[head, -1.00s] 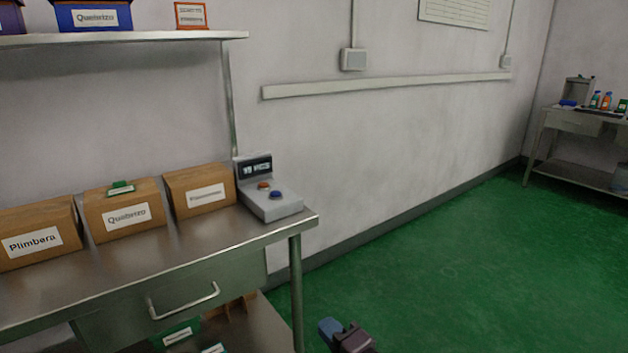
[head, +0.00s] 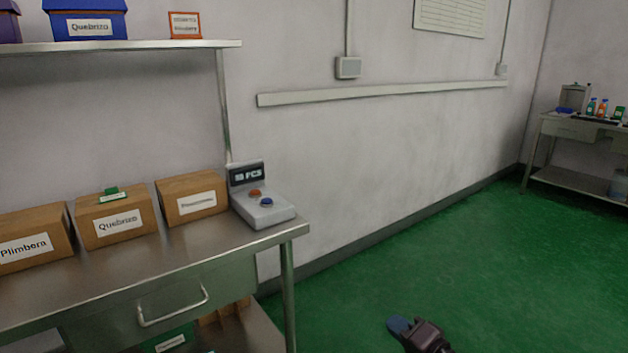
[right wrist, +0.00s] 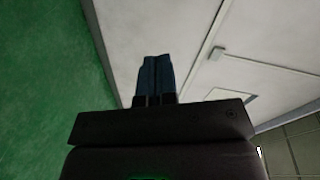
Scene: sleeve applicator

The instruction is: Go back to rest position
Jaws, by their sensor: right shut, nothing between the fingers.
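My right gripper (head: 398,326) shows at the bottom of the head view, over the green floor and to the right of the steel table (head: 200,255). It is apart from the table and holds nothing. In the right wrist view its blue fingers (right wrist: 157,75) are together, with green floor on the left and a pale panelled surface behind. My left gripper is not in either view.
A shelf (head: 150,46) with bins hangs above. Another bench (head: 580,130) stands far right. The floor (head: 430,260) between is clear.

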